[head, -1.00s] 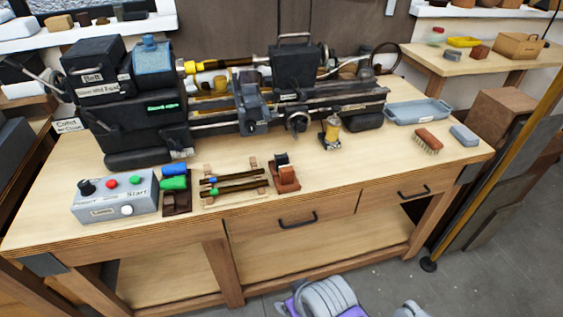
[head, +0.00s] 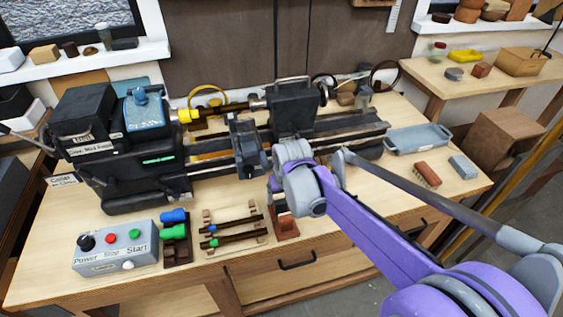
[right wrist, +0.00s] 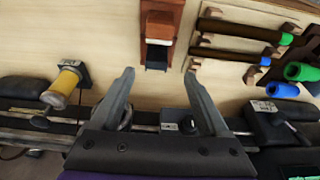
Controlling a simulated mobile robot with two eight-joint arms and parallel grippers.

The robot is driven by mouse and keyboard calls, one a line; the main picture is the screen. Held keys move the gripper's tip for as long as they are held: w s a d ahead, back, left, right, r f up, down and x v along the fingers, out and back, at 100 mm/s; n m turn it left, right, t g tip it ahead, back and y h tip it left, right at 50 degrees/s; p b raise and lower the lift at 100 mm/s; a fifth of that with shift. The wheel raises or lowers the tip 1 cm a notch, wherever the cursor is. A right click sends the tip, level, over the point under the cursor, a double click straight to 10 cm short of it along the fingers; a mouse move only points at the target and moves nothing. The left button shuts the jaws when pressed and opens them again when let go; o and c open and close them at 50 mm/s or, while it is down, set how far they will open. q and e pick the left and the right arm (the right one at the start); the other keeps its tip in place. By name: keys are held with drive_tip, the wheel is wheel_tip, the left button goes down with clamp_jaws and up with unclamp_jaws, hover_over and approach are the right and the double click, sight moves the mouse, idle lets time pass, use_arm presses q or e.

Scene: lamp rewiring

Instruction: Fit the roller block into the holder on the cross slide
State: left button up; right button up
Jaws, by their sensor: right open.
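The roller block, as far as I can tell a small dark block with a pale band (right wrist: 157,55), sits at the end of a red-brown stand (right wrist: 161,14) in the right wrist view. In the head view the stand (head: 287,226) shows on the bench front, and my right gripper hides the block. My right gripper (right wrist: 160,70) is open and empty, its fingertips just short of the block and to either side. In the head view the gripper (head: 274,184) is above the bench between stand and lathe. The cross slide (head: 246,146) is on the lathe bed; its holder is not clear.
A rack with two dark rods (head: 232,233) and a stand with blue and green pieces (head: 175,232) lie left of the red-brown stand. A control box (head: 115,248) is further left. A yellow-topped oiler (right wrist: 64,85) stands by the lathe. A tray (head: 418,139) and brush (head: 427,174) are right.

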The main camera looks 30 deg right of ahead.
sight(280, 201)
drive_tip(key=b+x, duration=0.1)
drive_tip(key=x, duration=0.1)
drive_tip(key=b+x, duration=0.1)
drive_tip(key=x, duration=0.1)
drive_tip(key=w+b+x, duration=0.1)
drive_tip(key=x, duration=0.1)
drive_tip(key=shift+w+d+f, duration=0.15)
drive_tip(key=shift+d+f, duration=0.05)
drive_tip(key=shift+d, duration=0.25)
drive_tip(key=shift+w+f+b, duration=0.15)
drive_tip(key=shift+f+b, duration=0.35)
drive_tip(key=shift+f, duration=0.05)
drive_tip(key=shift+w+f, duration=0.25)
drive_tip(key=shift+f, duration=0.05)
use_arm(q)
drive_tip(key=s+f, duration=0.3)
drive_tip(key=f, duration=0.2)
drive_tip(key=shift+f, duration=0.3)
use_arm(e)
drive_tip(key=shift+c, duration=0.3)
